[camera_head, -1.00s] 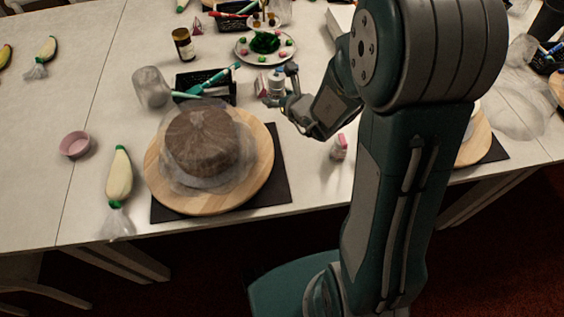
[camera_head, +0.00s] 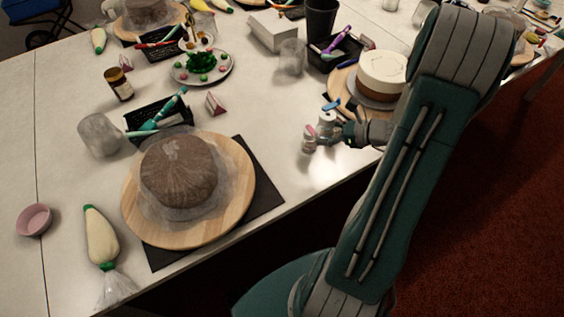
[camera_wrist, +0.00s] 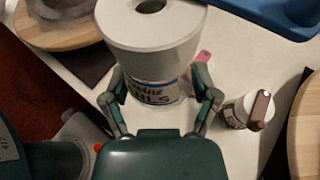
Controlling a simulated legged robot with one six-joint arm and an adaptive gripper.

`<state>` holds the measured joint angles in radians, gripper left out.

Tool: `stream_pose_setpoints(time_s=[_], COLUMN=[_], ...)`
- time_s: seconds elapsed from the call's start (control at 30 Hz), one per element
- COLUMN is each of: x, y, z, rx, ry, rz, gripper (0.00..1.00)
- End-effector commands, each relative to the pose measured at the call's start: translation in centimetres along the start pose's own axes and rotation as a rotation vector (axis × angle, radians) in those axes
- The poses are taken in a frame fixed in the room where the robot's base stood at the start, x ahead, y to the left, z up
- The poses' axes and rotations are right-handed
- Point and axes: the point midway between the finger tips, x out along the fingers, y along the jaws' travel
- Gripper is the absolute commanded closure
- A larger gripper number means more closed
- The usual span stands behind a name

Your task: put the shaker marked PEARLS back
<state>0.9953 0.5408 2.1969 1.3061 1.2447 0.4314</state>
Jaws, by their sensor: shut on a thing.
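My gripper (camera_wrist: 160,80) is shut on a shaker (camera_wrist: 150,35), with one finger on each side of it. The shaker has a wide pale top with a round dark recess and a white label with dark letters. The fingers hide part of the label, and I cannot read the full word. In the head view my gripper (camera_head: 330,130) holds this shaker (camera_head: 325,120) near the table's front edge. A smaller shaker with a pinkish-brown lid (camera_wrist: 245,108) stands just right of my gripper in the wrist view. It also shows in the head view (camera_head: 309,141).
A wooden turntable (camera_head: 243,185) with a wrapped brown cake is at left. A white-topped cake (camera_head: 382,72) is behind my gripper. A black tray (camera_head: 140,120), a pink tent card (camera_head: 215,103) and a clear cup (camera_head: 291,56) stand around. The table between the cakes is mostly clear.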

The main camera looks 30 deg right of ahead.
Motion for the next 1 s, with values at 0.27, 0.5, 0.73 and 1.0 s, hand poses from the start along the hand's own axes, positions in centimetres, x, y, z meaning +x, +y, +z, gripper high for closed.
stream_pose_setpoints(time_s=[0.27, 0.5, 0.73, 1.0], x=[-0.8, 4.7, 9.7, 13.2], y=[1.0, 1.7, 2.4, 2.6], z=[-1.5, -1.7, -2.8, -4.7], rx=[-0.015, -0.014, -0.01, -0.014], ry=[-0.001, 0.0, 0.001, 0.0], rz=[0.035, 0.038, 0.036, 0.031], gripper=[0.81, 0.81, 0.81, 0.81])
